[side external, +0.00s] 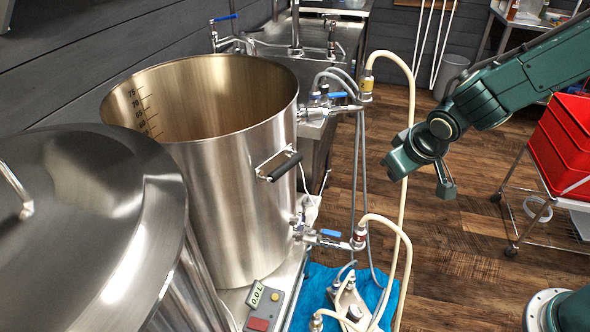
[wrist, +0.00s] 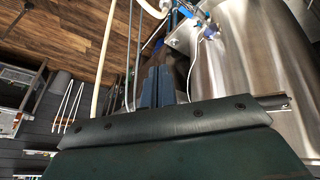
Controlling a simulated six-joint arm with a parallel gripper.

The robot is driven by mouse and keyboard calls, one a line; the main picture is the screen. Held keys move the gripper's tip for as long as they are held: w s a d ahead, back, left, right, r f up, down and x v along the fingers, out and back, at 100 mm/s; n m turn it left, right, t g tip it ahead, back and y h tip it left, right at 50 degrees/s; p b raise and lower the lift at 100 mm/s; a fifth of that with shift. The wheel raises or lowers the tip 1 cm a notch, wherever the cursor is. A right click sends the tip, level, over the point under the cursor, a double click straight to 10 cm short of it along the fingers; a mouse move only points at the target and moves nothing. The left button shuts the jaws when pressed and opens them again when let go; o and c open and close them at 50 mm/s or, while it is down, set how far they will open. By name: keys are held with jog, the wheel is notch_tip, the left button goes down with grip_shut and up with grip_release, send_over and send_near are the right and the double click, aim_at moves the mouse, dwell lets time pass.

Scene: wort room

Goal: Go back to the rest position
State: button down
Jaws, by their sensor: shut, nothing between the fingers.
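My gripper (side external: 446,187) hangs in the air over the wooden floor, to the right of the steel kettle and its hoses. It touches nothing that I can see. In the wrist view its two fingers (wrist: 157,86) stand side by side, closed together and empty. My arm reaches in from the upper right, bent at the wrist.
An open steel kettle (side external: 225,200) with blue-handled valves stands left. A domed steel lid (side external: 90,210) is in front. Cream hoses (side external: 407,150) hang between kettle and gripper. Red crates (side external: 562,150) sit on a cart at right. Floor below the gripper is clear.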

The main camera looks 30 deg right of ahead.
jog(key=s+d+r+y, duration=0.1)
jog(key=s+d+r, duration=0.2)
jog(key=s+r, duration=0.4)
jog(key=s+d+r+y, duration=0.1)
jog(key=s+d+r, duration=0.2)
jog(key=s+r, duration=0.5)
jog(key=s, duration=0.6)
jog(key=shift+s+r+m, duration=0.15)
jog(key=shift+s+m, duration=0.15)
